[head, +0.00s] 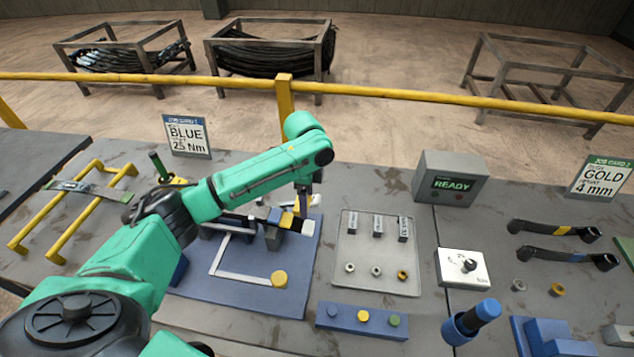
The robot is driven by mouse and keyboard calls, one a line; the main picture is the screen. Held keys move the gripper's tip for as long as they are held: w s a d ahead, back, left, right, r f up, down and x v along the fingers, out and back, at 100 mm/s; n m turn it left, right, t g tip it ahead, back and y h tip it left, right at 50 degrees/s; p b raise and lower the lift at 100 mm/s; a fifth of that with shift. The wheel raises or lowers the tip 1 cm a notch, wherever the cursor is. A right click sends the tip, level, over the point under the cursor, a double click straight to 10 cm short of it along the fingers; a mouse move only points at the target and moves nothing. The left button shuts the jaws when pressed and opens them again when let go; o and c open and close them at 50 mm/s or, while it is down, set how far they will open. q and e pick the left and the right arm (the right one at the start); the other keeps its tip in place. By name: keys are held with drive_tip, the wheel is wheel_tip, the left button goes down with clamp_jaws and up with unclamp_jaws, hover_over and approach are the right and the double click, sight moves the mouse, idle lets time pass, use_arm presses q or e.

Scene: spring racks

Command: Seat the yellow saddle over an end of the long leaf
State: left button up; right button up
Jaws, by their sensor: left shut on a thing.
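My left gripper (301,213) reaches down over the far right part of the blue mat and is shut on a small piece. The yellow saddle (287,220) appears as a small yellow block at its fingertips; the fingers partly cover it. Dark and pale bar pieces (238,222) lie just left of and under it, partly hidden by my arm; I cannot tell for sure which is the long leaf. I cannot tell whether the saddle touches them. My right gripper is not in view.
A yellow-railed rack (32,234) stands at left.

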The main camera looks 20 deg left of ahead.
use_arm(q)
drive_tip(key=s, duration=0.1)
drive_tip(key=s+r, duration=0.1)
drive_tip(key=s, duration=0.1)
drive_tip(key=shift+r, duration=0.15)
drive_tip(key=f, duration=0.1)
drive_tip(key=w+f+b, duration=0.1)
drive_tip(key=f, duration=0.3)
drive_tip(key=shift+w+b, duration=0.25)
drive_tip(key=shift+b, duration=0.1)
drive_tip(key=shift+s+f, duration=0.25)
drive_tip(key=shift+s, duration=0.05)
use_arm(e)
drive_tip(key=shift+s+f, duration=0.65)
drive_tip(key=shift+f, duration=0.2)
use_arm(q)
drive_tip(key=shift+w+f, duration=0.1)
drive_tip(key=shift+w, duration=0.1)
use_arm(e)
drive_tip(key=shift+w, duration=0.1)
use_arm(q)
drive_tip(key=shift+s, duration=0.15)
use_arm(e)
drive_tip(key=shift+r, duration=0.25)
use_arm(q)
drive_tip(key=shift+p, duration=0.55)
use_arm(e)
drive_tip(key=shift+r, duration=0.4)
